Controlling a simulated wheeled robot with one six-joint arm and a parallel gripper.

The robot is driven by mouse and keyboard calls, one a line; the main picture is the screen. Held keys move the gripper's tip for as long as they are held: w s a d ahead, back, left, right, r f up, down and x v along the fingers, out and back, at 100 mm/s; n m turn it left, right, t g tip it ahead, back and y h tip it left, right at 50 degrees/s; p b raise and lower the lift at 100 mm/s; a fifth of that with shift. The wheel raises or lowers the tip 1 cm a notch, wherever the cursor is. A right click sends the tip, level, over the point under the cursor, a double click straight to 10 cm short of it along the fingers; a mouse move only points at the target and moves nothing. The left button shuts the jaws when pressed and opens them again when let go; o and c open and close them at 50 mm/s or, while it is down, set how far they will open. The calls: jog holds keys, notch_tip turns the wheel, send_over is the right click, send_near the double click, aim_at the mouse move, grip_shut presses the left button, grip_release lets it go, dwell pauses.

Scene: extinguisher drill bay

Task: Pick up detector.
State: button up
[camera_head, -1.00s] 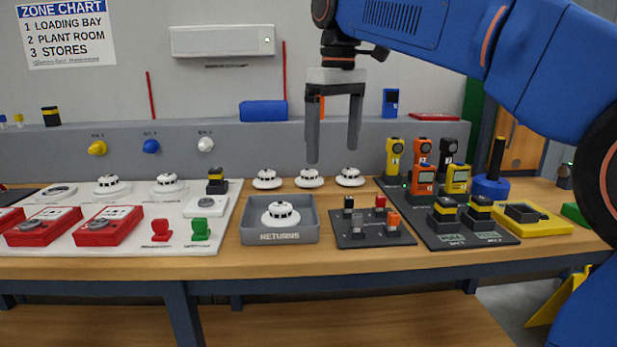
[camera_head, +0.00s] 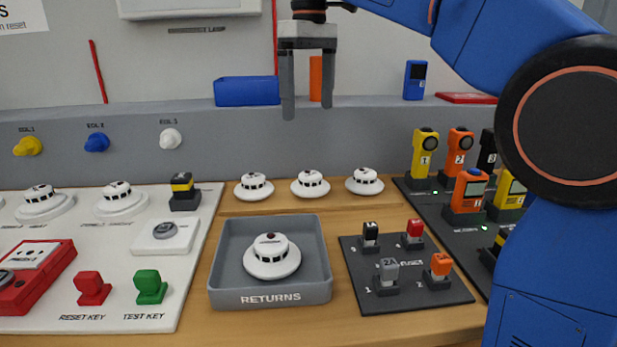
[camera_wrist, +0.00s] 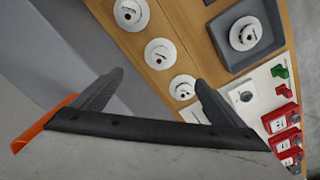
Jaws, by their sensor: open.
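Several white round smoke detectors are in view. Three stand in a row at the back of the wooden bench: a left one (camera_head: 254,186), a middle one (camera_head: 310,184) and a right one (camera_head: 364,181). Another detector (camera_head: 271,256) sits in the grey RETURNS tray (camera_head: 222,280). More are mounted on the white panel at left (camera_head: 118,198). The frames do not show which one the task means. My gripper (camera_head: 308,112) is open and empty, pointing down, above and behind the row. In the wrist view its two fingers (camera_wrist: 152,95) are spread, with the row detectors beyond them.
A black fuse board (camera_head: 352,287) lies right of the tray. Yellow and orange handheld units (camera_head: 468,190) stand farther right. A blue case (camera_head: 247,91) and an orange item (camera_head: 316,78) rest on the ledge behind. The white panel (camera_head: 50,318) fills the left.

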send_over(312, 174)
jog(key=f, duration=1.1)
jog(key=shift+w+a+f, duration=0.25)
jog(key=shift+f, duration=0.15)
jog(key=shift+s+d+f, duration=0.15)
jog(key=shift+f, duration=1.2)
jog(key=shift+s+d+f, duration=0.1)
jog(key=shift+s+f, duration=0.05)
jog(key=shift+f, duration=1.2)
jog(key=c, duration=1.2)
